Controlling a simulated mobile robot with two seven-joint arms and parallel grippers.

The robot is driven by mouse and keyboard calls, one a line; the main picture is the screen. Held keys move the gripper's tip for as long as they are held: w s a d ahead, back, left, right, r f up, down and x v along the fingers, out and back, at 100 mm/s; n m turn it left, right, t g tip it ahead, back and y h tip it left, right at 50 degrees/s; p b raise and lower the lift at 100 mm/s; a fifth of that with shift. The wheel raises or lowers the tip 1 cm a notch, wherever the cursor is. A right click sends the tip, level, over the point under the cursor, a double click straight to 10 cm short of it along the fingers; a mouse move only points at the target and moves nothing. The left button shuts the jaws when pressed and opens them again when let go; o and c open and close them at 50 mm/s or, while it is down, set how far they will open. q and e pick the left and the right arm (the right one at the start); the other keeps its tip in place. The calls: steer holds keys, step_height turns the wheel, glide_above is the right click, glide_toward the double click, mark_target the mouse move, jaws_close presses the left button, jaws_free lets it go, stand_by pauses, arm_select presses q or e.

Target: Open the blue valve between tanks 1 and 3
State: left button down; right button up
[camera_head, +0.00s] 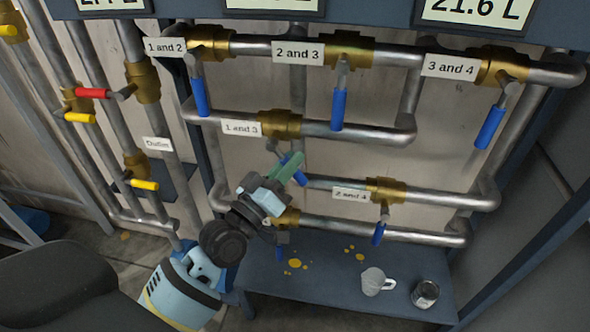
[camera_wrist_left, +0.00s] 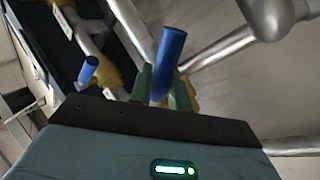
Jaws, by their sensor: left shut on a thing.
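The valve labelled "1 and 3" has a brass body (camera_head: 278,124) on the second pipe, beside its white label (camera_head: 241,128). Its blue handle (camera_head: 300,178) slants down and to the right below the body, partly hidden by my gripper. My left gripper (camera_head: 289,167) is shut on this handle. In the left wrist view the blue handle (camera_wrist_left: 168,58) stands between the green fingers (camera_wrist_left: 162,88), and its free end sticks out beyond them. My right gripper is not in view.
Other blue-handled valves surround it: "1 and 2" (camera_head: 200,97), "2 and 3" (camera_head: 338,109), "3 and 4" (camera_head: 490,127) and "2 and 4" (camera_head: 379,233). Another valve (camera_head: 286,217) is partly behind my gripper. A mug (camera_head: 373,281) and can (camera_head: 425,294) stand on the shelf below.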

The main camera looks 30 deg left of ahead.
mark_target(299, 171)
arm_select(q)
steer(key=shift+w+d+r+n+t+y, duration=0.15)
steer(key=shift+d+n+t+y, duration=0.1)
steer(key=shift+n, duration=0.35)
steer(key=shift+s+d+r+n+t+y, duration=0.1)
steer(key=shift+d+n+t+y, duration=0.15)
steer(key=shift+n, duration=0.35)
steer(key=n+y, duration=0.1)
steer(key=n, duration=0.1)
steer(key=r+n+t+y, duration=0.1)
steer(key=n, duration=0.1)
steer(key=n+y, duration=0.1)
steer(key=shift+w+d+r+n+t+y, duration=0.2)
steer(key=shift+d+r+n+t+y, duration=0.1)
steer(key=shift+d+n, duration=0.1)
steer(key=n+y, duration=0.2)
steer(key=r+n+y, duration=0.1)
steer(key=n, duration=0.2)
steer(key=shift+d+r+y, duration=0.2)
steer(key=shift+y, duration=0.2)
steer(key=shift+r+n+y, duration=0.25)
steer(key=shift+n+y, duration=0.5)
steer(key=shift+n, duration=0.3)
steer(key=shift+r+n+y, duration=0.2)
steer(key=shift+n+y, duration=0.55)
steer(key=shift+n, duration=0.3)
steer(key=shift+r, duration=0.1)
steer(key=c, duration=1.4)
jaws_free()
steer(key=shift+o, duration=0.2)
